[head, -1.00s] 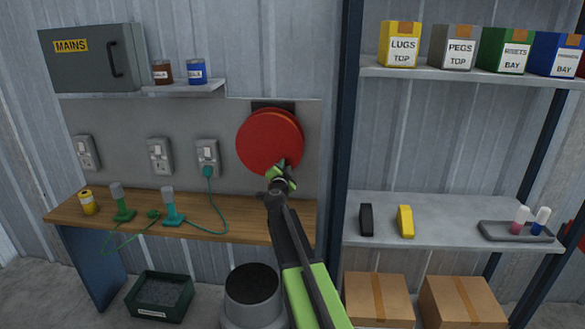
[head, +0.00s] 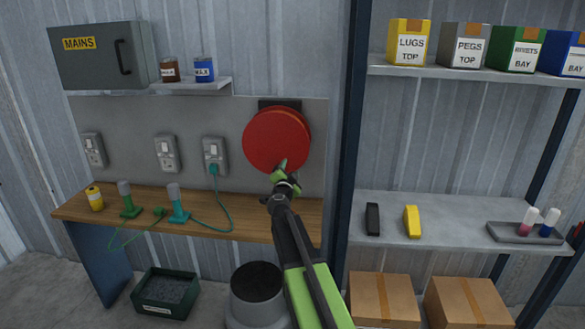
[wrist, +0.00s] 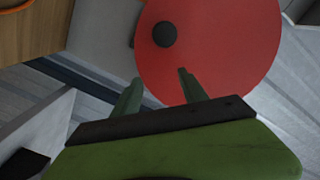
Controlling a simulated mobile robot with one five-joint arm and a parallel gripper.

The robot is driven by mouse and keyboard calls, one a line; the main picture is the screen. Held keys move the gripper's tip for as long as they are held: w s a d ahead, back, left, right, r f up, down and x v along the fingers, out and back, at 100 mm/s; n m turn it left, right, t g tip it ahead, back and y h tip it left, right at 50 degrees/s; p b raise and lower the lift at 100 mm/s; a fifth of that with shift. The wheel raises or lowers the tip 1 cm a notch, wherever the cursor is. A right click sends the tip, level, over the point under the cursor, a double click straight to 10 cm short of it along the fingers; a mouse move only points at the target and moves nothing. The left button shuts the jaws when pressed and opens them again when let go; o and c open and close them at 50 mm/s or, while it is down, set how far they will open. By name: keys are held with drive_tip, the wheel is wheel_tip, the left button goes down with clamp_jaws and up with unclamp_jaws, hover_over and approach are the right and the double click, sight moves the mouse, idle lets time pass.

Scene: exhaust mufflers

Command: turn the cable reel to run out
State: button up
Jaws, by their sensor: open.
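The cable reel (head: 276,138) is a round red disc on a dark bracket on the wall panel. In the wrist view the reel (wrist: 220,45) fills the upper right, with a dark round knob (wrist: 165,34) near its left rim. My gripper (head: 280,167) is at the lower edge of the reel in the head view. In the wrist view my gripper (wrist: 158,80) has its two green fingers apart and nothing between them. The knob lies beyond the fingertips, apart from them. In the head view I cannot make out the knob.
A wooden bench (head: 250,220) runs below the reel, with two green-based tools and a yellow can (head: 95,198) at left. A teal cable hangs from a socket (head: 215,155). A blue rack post (head: 352,150) stands close right of the reel. A bin (head: 257,285) stands below.

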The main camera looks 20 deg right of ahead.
drive_tip(key=v, duration=1.4)
drive_tip(key=shift+s, duration=0.2)
